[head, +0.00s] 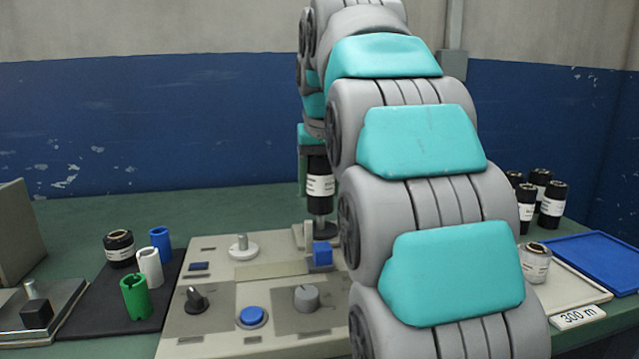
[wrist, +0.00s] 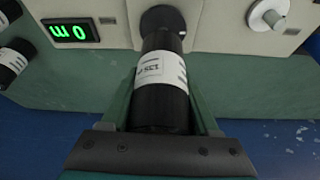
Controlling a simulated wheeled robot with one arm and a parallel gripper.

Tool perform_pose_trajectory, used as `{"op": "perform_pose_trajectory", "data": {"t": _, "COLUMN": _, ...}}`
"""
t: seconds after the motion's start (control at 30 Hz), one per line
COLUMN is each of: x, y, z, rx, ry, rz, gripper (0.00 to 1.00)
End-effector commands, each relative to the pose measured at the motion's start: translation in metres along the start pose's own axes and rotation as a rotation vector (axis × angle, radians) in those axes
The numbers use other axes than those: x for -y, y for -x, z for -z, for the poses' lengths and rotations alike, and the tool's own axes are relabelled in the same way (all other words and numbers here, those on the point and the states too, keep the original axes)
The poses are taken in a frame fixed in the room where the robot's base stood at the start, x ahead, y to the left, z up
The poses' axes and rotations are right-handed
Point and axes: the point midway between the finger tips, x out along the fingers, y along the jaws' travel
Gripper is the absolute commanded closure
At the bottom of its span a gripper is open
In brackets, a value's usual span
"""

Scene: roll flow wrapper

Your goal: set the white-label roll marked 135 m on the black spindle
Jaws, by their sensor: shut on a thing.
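The white-label roll (head: 320,187) is a black cylinder with a white band. In the wrist view the band of the roll (wrist: 160,70) reads about 135, partly cut off by the curve. My gripper (wrist: 164,78) is shut on it, with a green finger on either side. The roll is upright above the black spindle (head: 325,230), whose dark round base also shows past the roll's end in the wrist view (wrist: 163,18). A short stretch of pale post shows between roll and base. I cannot tell whether the post's tip is inside the roll.
A white spindle (head: 242,250) stands left on the machine panel (head: 225,300), near knobs and a blue button (head: 252,316). A display (wrist: 72,31) reads 0 m. Several black rolls (head: 552,205) stand at right by a blue tray (head: 595,258). Coloured cores (head: 135,297) stand left.

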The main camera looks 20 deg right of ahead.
Motion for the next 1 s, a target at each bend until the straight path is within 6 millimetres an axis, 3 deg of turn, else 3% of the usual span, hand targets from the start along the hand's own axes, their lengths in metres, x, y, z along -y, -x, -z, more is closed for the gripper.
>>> {"op": "perform_pose_trajectory", "data": {"t": 1.0, "x": 0.000, "y": -0.011, "z": -0.004, "rx": -0.002, "ry": 0.000, "rz": 0.000, "gripper": 1.00}}
